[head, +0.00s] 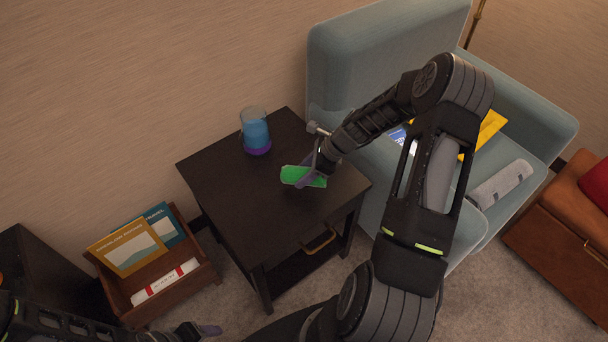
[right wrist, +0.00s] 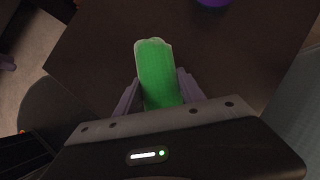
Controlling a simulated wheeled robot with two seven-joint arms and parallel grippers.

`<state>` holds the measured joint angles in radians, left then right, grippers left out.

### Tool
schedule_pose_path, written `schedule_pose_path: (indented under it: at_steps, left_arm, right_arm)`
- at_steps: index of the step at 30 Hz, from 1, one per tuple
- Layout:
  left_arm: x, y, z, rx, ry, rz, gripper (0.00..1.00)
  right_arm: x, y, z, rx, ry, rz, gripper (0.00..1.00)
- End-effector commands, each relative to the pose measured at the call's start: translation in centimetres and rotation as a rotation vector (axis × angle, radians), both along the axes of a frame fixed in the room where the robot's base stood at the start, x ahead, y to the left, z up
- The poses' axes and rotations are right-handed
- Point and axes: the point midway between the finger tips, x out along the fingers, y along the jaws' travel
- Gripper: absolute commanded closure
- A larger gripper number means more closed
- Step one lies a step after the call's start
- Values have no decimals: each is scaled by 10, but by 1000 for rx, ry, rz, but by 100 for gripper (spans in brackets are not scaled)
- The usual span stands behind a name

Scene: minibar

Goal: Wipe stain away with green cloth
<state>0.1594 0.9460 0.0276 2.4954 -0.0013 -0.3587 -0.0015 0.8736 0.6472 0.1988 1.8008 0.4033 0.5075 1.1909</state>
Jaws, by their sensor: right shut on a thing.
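The green cloth (head: 296,175) is held over the top of the dark side table (head: 230,195). My right gripper (head: 314,172) is shut on it, with the purple fingers on either side. In the right wrist view the cloth (right wrist: 158,75) sticks out beyond the fingers (right wrist: 155,97), above or on the dark tabletop; I cannot tell whether it touches. I cannot make out a stain on the table in either view; the cloth and gripper hide part of the surface. My left gripper (head: 205,330) is low at the bottom left, away from the table; its opening is unclear.
A blue container with a purple base (head: 255,132) stands at the table's back. A blue-grey armchair (head: 350,60) holding papers and a rolled item is close on the right. A wooden box (head: 200,280) with booklets is on the floor at left. The tabletop's front left is clear.

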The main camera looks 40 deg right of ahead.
Motion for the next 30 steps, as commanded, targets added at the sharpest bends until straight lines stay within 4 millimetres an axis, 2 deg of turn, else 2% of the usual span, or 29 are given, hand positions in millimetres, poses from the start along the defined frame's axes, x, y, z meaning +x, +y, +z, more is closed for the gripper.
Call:
schedule_pose_path:
  at_steps: [3,15,30]
  left_arm:
    - [0,-1,13,-1,-1,-1,35]
    - [0,-1,37,-1,0,1,35]
    - [0,-1,37,-1,0,1,35]
  right_arm:
    - [0,-1,15,-1,-1,3,92]
    - [0,-2,46,0,0,8,92]
    - [0,-2,48,0,-1,9,92]
